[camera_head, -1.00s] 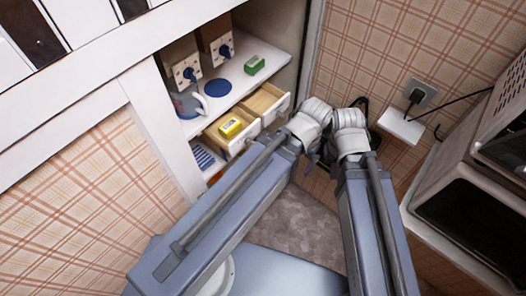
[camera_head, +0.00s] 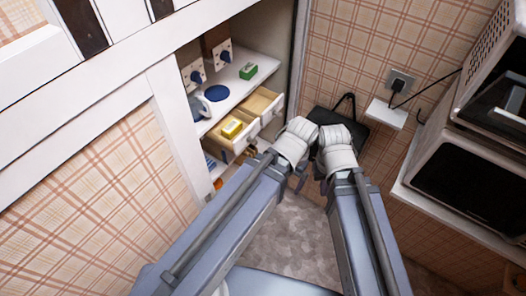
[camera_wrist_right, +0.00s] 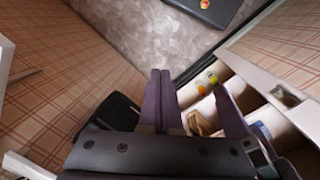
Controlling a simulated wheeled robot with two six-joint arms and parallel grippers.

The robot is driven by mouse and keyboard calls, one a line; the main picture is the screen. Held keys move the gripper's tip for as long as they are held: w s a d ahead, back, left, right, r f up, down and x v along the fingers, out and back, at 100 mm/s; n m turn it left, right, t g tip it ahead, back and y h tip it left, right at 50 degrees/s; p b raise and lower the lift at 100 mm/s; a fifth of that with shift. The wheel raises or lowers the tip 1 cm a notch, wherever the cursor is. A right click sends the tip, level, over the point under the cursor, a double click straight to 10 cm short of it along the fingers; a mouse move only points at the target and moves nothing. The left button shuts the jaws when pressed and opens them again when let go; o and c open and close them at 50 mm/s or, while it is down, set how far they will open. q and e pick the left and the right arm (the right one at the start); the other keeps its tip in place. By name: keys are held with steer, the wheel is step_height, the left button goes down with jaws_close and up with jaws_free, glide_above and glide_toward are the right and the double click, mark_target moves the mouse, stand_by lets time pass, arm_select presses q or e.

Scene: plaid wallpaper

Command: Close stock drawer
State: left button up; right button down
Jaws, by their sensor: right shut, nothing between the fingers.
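Two pale drawers stand pulled out of the cabinet in the head view. The rear one (camera_head: 265,99) looks empty, and the nearer one (camera_head: 217,141) holds a yellow block (camera_head: 232,127). I cannot tell which is called the stock drawer. Open compartments (camera_wrist_right: 188,94) also show at the right of the right wrist view. My right gripper (camera_head: 300,183) is below the drawer fronts, to their right. In the right wrist view its fingers (camera_wrist_right: 160,72) are together with nothing between them. A purple part (camera_wrist_right: 230,110) beside the compartments may be my left gripper; its fingers are not clear.
A shelf above the drawers bears a green box (camera_head: 248,71) and a blue disc (camera_head: 216,93). A black bag (camera_head: 348,112) is by the wall behind my wrists. A microwave (camera_head: 465,180) stands at the right. Patterned floor (camera_head: 290,240) lies between my arms.

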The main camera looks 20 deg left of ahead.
steer(key=w+d+f+m+b, duration=0.15)
steer(key=d+f+b, duration=0.25)
steer(key=f+b, duration=0.5)
steer(key=w+d+f+m+t+y+b, duration=0.1)
steer(key=w+d+f+b, duration=0.15)
steer(key=f+b, duration=0.65)
steer(key=w+d+f+m+b, duration=0.1)
steer(key=w+d+f+b, duration=0.1)
steer(key=d+f+b, duration=0.45)
steer(key=w+a+r+m+y, duration=0.25)
steer(key=a+m+y, duration=0.25)
steer(key=a, duration=0.3)
steer(key=w+a+r+m+y, duration=0.1)
steer(key=a+r+m+y, duration=0.3)
steer(key=a, duration=0.4)
steer(key=w+a+r+m+t+y, duration=0.1)
steer(key=w+a+r+m+y, duration=0.2)
steer(key=r+m, duration=0.35)
steer(key=a+r+m+t+y, duration=0.1)
steer(key=a+r+m+y, duration=0.1)
steer(key=r+m+y, duration=0.4)
steer(key=w+a+n+b, duration=0.1)
steer(key=w+a, duration=0.1)
steer(key=a, duration=1.2)
steer(key=shift+r, duration=0.35)
steer(key=shift+w, duration=0.1)
